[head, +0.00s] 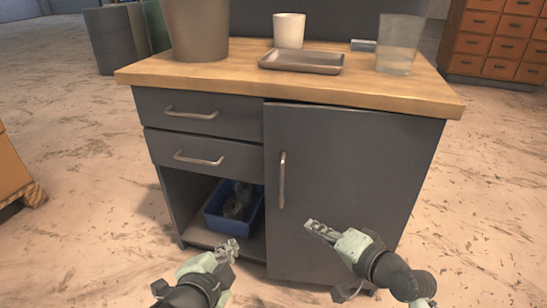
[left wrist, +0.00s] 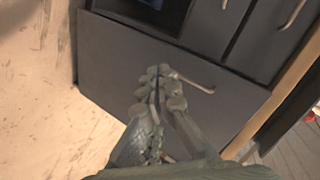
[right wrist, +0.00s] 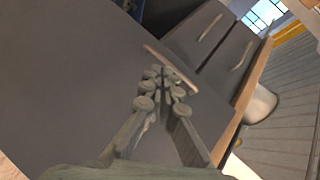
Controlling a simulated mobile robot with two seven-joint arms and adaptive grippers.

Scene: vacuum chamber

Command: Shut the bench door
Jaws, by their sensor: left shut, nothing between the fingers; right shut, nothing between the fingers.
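The bench door (head: 355,180) is the dark grey panel on the right of the bench front, with an upright bar handle (head: 283,180) near its left edge. It looks closed or nearly closed; I cannot tell whether a small gap remains. My right gripper (head: 312,226) is shut and empty, in front of the door, right of and below the handle. In the right wrist view the handle (right wrist: 170,64) shows just beyond its fingertips. My left gripper (head: 231,246) is shut and empty, low before the open compartment. The door also fills much of the left wrist view (left wrist: 110,60).
Two drawers (head: 205,115) with bar handles sit left of the door, above an open compartment holding a blue bin (head: 212,218). The wooden top (head: 190,78) carries a bucket (head: 197,30), white cup (head: 289,30), tray (head: 300,68) and clear beaker (head: 398,45). Floor around is clear.

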